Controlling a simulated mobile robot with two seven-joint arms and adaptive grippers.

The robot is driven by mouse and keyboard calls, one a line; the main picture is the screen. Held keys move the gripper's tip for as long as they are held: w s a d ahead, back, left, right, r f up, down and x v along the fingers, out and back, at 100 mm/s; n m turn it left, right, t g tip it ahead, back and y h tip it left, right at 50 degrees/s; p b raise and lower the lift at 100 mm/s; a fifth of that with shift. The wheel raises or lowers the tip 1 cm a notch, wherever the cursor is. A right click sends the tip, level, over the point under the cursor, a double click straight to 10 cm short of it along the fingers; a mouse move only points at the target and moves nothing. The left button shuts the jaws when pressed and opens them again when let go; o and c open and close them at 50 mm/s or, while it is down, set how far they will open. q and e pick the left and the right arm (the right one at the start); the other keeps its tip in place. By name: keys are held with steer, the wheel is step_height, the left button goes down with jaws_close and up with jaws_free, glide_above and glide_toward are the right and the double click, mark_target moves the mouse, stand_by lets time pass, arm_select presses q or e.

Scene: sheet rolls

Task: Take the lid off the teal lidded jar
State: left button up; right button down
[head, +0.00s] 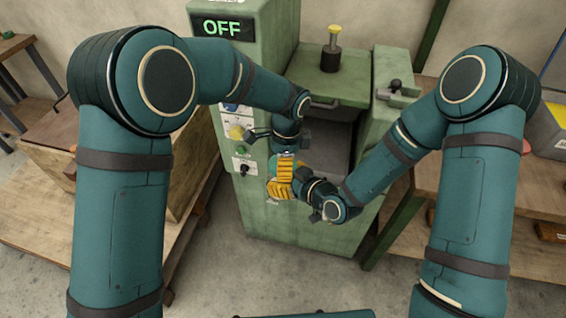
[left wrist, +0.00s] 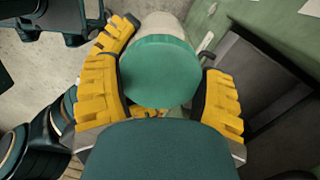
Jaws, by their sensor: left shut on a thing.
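The teal lidded jar (left wrist: 160,72) is held off the floor in front of the green machine. In the left wrist view its round teal top faces the camera, with a pale body (left wrist: 165,25) behind it. My left gripper (head: 285,168) is shut on the teal top, with a yellow finger on each side (left wrist: 165,100). My right gripper (head: 281,188) is just below, with its yellow fingers at the jar's body. Whether it grips the body is hidden. In the head view the fingers cover most of the jar. No gap shows between top and body.
The green machine (head: 262,215) with an OFF display (head: 221,27) stands close behind both grippers. Wooden benches stand at left (head: 60,170) and right (head: 500,215). A grey bin (head: 552,130) is at far right. The concrete floor in front is clear.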

arm_select(q)
steer(key=o, duration=1.2)
steer(key=shift+o, duration=0.2)
steer(key=shift+d+r, duration=0.2)
steer(key=shift+r, duration=2.05)
steer(key=shift+w+r+m, duration=0.15)
steer(key=shift+r+m, duration=1.45)
steer(key=shift+a+f, duration=0.2)
steer(key=shift+f, duration=3.65)
steer(key=c, duration=1.2)
steer(key=shift+s+n, duration=0.2)
steer(key=shift+n, duration=1.3)
steer(key=shift+c, duration=0.3)
